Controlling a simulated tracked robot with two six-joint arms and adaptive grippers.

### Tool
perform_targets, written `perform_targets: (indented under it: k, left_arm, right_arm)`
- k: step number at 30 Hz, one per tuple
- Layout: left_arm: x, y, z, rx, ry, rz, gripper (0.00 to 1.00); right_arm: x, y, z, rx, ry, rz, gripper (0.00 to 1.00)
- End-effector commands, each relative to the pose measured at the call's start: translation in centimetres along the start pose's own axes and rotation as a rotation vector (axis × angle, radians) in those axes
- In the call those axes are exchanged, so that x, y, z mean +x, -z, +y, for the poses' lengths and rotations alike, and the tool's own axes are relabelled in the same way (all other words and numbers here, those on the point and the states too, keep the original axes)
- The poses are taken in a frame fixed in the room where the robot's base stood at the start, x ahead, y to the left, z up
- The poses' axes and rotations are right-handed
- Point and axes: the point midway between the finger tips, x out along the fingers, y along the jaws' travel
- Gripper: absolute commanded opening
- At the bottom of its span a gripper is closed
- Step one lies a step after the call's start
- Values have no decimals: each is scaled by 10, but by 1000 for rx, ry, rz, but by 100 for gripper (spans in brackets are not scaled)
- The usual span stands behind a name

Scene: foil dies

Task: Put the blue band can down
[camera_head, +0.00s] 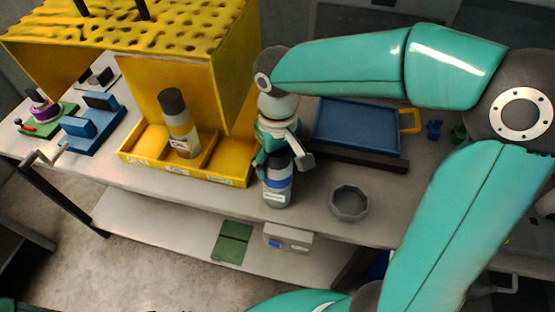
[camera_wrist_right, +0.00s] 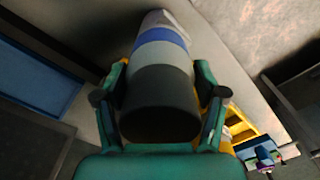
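The blue band can (camera_head: 277,185) is upright near the front edge of the table, a grey cylinder with a blue band and a dark top. My right gripper (camera_head: 276,150) comes down on it from above, its fingers on either side of the can's upper part. In the right wrist view the can (camera_wrist_right: 160,85) fills the space between the fingers of the right gripper (camera_wrist_right: 162,80), which look closed against its sides. I cannot tell whether its base touches the table. My left gripper is out of view.
A yellow tray (camera_head: 137,163) with a second dark-capped can (camera_head: 179,125) stands left of the can. A grey octagonal dish (camera_head: 349,203) is to its right, and a blue tray (camera_head: 318,128) lies behind. Bare table (camera_head: 312,205) lies between can and dish.

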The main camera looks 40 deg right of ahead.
Motion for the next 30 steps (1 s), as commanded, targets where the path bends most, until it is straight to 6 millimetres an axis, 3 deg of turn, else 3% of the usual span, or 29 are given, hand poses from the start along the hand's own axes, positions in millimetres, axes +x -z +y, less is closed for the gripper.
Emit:
perform_targets:
  k: [3, 17, 30]
  left_arm:
    - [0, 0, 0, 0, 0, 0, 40]
    - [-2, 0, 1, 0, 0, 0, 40]
    - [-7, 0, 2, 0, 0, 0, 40]
  right_arm:
    - [0, 0, 0, 0, 0, 0, 92]
    - [-9, 1, 0, 0, 0, 3, 92]
    - [-90, 1, 0, -1, 1, 5, 92]
